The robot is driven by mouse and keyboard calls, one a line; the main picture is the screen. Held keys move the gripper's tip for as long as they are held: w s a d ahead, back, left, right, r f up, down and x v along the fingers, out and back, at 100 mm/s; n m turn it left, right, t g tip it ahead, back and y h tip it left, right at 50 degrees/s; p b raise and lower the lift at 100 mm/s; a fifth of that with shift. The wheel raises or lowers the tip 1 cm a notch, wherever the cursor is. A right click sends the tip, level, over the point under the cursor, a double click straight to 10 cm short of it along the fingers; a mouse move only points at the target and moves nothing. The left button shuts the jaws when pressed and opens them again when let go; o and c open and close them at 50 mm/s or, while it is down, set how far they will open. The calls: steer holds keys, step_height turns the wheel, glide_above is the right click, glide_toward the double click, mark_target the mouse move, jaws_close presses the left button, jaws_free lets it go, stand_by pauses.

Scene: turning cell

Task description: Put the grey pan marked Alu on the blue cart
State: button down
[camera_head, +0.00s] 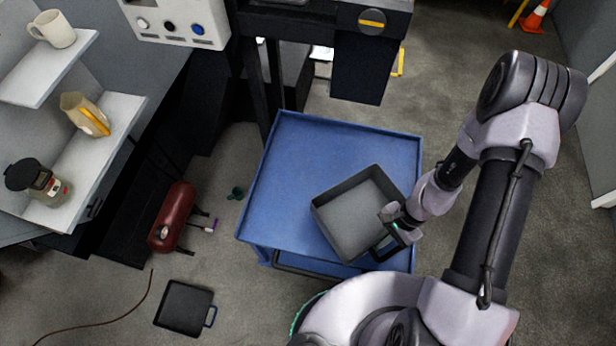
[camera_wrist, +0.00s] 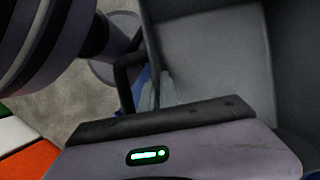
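The grey pan (camera_head: 358,218) is square and open-topped, with a dark loop handle at its lower right side. It is over the right front part of the blue cart (camera_head: 285,190), turned at an angle to it. I cannot tell whether it rests on the cart top or is just above it. My gripper (camera_head: 393,232) is at the handle. In the wrist view my fingers (camera_wrist: 156,92) are close together at the handle, beside the wall of the grey pan (camera_wrist: 215,60), and appear shut on it. No Alu marking is readable.
A darker pan (camera_head: 184,308) lies on the floor at lower left. Shelves (camera_head: 85,150) stand at left, and a dark machine (camera_head: 365,60) stands behind the cart. The cart's left half is clear.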

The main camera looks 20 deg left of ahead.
mark_target(346, 203)
steer(key=w+a, duration=0.3)
steer(key=w+a+f+b, duration=0.1)
steer(key=w+a, duration=0.3)
steer(key=w+a+b, duration=0.1)
steer(key=w+a, duration=0.3)
steer(key=shift+a+f, duration=0.15)
steer(key=shift+f, duration=0.25)
steer(key=shift+w+a+f+b, duration=0.1)
steer(key=shift+w+a+b, duration=0.1)
steer(key=shift+b, duration=0.2)
steer(key=shift+f+b, duration=0.9)
steer(key=shift+f, duration=0.85)
steer(key=c, duration=1.6)
jaws_free()
steer(key=shift+c, duration=0.2)
